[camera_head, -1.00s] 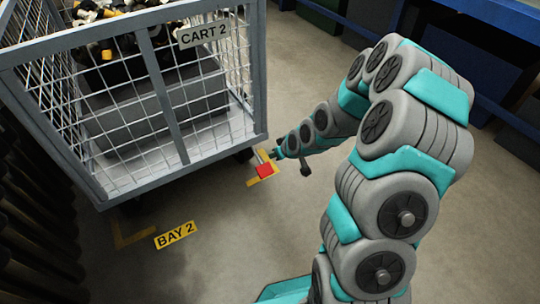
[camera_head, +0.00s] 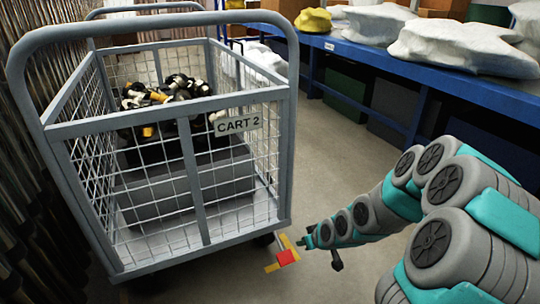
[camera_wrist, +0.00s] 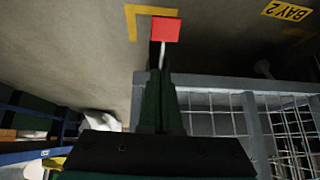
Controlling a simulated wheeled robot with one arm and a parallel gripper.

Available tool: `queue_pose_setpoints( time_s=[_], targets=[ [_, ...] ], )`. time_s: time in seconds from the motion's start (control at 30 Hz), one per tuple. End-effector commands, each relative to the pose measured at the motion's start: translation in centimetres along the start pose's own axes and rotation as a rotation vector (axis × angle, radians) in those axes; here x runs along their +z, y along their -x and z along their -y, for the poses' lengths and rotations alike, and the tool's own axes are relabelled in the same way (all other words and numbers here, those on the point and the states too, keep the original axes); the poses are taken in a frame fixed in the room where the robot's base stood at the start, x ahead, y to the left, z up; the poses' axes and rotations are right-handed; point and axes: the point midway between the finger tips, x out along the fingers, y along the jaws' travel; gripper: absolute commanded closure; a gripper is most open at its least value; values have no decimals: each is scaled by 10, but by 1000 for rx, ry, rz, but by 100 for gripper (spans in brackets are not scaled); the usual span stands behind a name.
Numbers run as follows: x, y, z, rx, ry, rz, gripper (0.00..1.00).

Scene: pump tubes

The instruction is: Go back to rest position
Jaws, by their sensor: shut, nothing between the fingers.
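My gripper (camera_head: 308,241) is low at the front right corner of CART 2, close to a small red block or pedal (camera_head: 287,258). In the wrist view my gripper (camera_wrist: 161,62) shows as dark fingers close together, with nothing between them. The red piece (camera_wrist: 165,30) appears just beyond the fingertips, with a thin pale rod by it. Whether they touch, I cannot tell. My arm reaches in from the right of the head view, bent and extended toward the cart.
The grey wire cart (camera_head: 190,178) stands left of my arm, holding a dark bin of black and yellow parts (camera_head: 165,92). A blue bench (camera_head: 440,75) with wrapped white bundles runs along the back right. Floor between cart and bench is clear.

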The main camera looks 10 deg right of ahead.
Motion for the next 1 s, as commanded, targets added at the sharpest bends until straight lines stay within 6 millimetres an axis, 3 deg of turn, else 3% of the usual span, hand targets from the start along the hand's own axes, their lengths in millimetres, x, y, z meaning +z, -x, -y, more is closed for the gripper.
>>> queue_pose_setpoints(
  time_s=[0.13,0.27,0.63,1.0],
  targets=[
    [-4,17,6,1,6,34,100],
    [-3,54,20,6,7,123,100],
    [21,197,68,65,-66,425,100],
    [64,350,128,130,-227,670,100]
  ],
)
